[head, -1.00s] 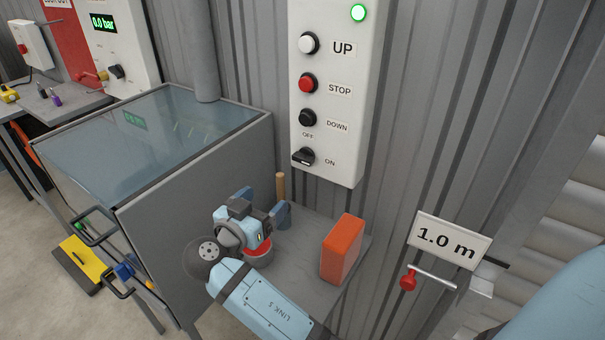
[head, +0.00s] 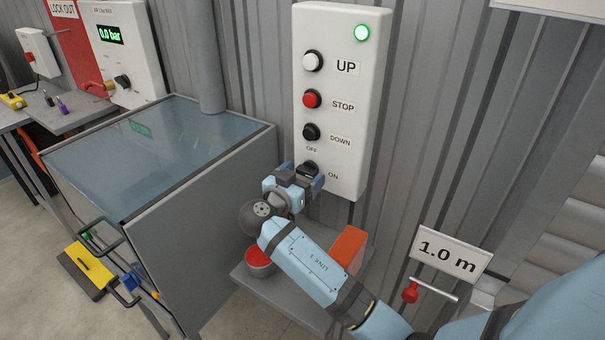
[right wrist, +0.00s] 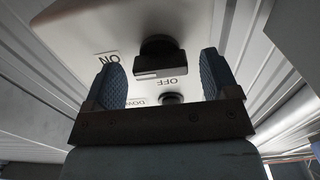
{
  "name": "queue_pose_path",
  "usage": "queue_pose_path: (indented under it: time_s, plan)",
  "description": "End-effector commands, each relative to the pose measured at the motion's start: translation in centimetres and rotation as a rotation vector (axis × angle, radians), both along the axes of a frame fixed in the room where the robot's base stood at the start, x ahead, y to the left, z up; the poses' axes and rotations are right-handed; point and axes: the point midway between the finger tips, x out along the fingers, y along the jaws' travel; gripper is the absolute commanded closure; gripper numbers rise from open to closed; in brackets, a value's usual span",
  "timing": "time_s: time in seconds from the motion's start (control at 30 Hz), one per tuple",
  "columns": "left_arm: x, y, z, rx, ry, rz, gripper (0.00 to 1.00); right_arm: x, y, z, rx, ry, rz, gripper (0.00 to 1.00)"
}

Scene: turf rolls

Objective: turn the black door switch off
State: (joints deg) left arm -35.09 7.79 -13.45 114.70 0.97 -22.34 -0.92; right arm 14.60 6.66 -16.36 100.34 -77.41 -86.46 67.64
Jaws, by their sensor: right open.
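The black door switch (head: 308,167) is the lowest control on the white wall panel (head: 349,106), with OFF above it and ON to its right. In the head view my right gripper (head: 308,178) is right in front of it and partly covers it. In the right wrist view the switch (right wrist: 158,54) shows ahead, between the two open fingers (right wrist: 162,82), with space on both sides. Its handle lies crosswise, with a pale mark towards the ON side. I see no contact. My left gripper is out of view.
Above the switch are the DOWN button (head: 311,132), red STOP button (head: 312,99) and white UP button (head: 313,61). Below stand a red-topped can (head: 260,262) and an orange block (head: 349,248). A grey cabinet (head: 196,225) is left.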

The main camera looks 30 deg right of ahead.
Motion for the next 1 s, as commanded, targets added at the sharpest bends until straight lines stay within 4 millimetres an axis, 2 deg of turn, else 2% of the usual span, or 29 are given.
queue_pose_path:
  time_s: [0.27, 0.5, 0.77, 1.0]
  plan:
    - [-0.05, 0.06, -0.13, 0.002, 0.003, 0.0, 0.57, 0.06, -0.15, -0.04, 0.0, 0.0, 0.001, 0.19]
    - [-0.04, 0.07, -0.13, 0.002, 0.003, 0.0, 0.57, 0.05, -0.13, -0.05, 0.001, 0.0, 0.001, 0.69]
    - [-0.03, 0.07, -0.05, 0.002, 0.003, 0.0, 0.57, 0.05, -0.1, -0.07, -0.006, 0.018, 0.001, 0.68]
    - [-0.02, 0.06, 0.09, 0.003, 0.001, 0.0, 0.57, 0.04, -0.11, -0.08, -0.046, 0.116, 0.0, 0.68]
